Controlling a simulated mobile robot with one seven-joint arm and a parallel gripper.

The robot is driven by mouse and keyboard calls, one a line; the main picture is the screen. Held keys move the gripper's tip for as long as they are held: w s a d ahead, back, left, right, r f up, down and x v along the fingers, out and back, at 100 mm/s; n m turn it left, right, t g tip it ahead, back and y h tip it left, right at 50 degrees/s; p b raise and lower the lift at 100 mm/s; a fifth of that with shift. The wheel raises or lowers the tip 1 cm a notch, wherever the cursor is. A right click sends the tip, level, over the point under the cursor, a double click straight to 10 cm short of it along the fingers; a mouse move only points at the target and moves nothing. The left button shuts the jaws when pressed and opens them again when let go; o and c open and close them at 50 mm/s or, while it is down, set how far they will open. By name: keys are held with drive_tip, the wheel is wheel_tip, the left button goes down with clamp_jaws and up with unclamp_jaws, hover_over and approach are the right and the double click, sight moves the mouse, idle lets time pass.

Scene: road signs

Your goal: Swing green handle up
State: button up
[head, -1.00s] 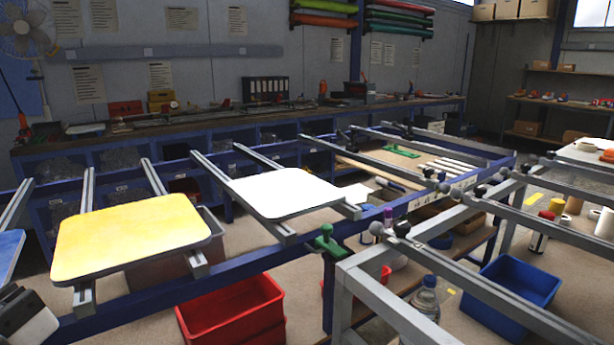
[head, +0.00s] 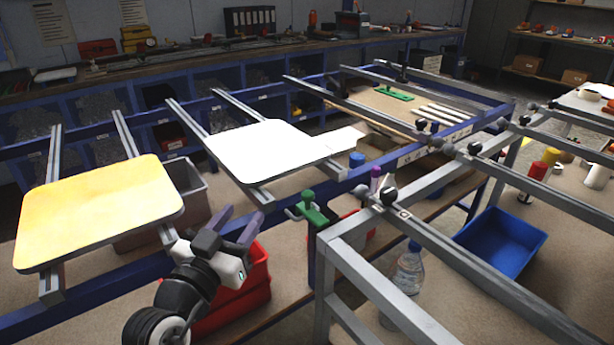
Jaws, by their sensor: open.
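A green handle (head: 313,210) is fixed on the blue frame's front rail near the middle of the head view. A second green item (head: 394,93) lies flat on a board farther back.
A blue frame (head: 90,310) carries a yellow sign (head: 98,210) and a white sign (head: 265,150) on grey bars. A red bin (head: 235,290) is below my gripper. A grey metal frame (head: 345,265) stands close to the handle's right, with a bottle (head: 408,270) and blue bin (head: 500,245).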

sight(304, 197)
drive_tip(key=w+d+g+h+p, duration=0.1)
drive_tip(key=w+d, duration=0.2)
drive_tip(key=d, duration=0.1)
drive_tip(key=w+d+f+m+g+h+p, duration=0.1)
drive_tip(key=w+d, duration=0.3)
drive_tip(key=w+d+f+m+h+p, duration=0.1)
drive_tip(key=w+d, duration=0.2)
drive_tip(key=w, duration=0.1)
drive_tip(key=shift+w+d+f+g, duration=0.15)
drive_tip(key=shift+d+f+g, duration=0.05)
drive_tip(key=shift+d+g, duration=0.2)
clamp_jaws()
